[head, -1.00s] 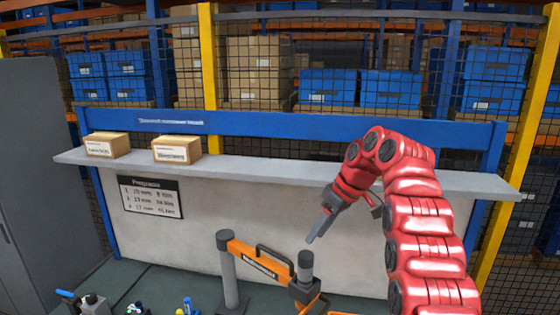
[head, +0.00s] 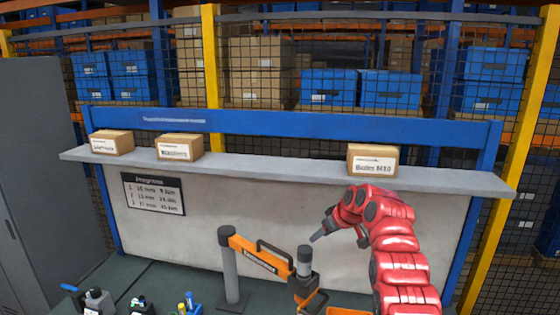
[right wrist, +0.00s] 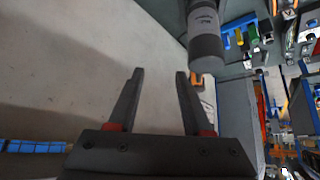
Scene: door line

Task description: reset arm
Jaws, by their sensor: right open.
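My red right arm comes up from the bottom right in the head view. Its dark right gripper (head: 318,238) points down and left in front of the pale back panel, right of the orange fixture's post. In the right wrist view the two dark fingers of the right gripper (right wrist: 157,75) stand apart with nothing between them. A grey cylinder (right wrist: 205,35) shows just beyond the right finger, apart from it. My left gripper is not in view.
An orange fixture (head: 258,253) on grey posts stands on the dark green bench. A grey shelf (head: 275,172) carries three cardboard boxes, one at the right (head: 372,160). A printed sign (head: 153,194) hangs on the panel. Small tools (head: 190,303) lie at front left.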

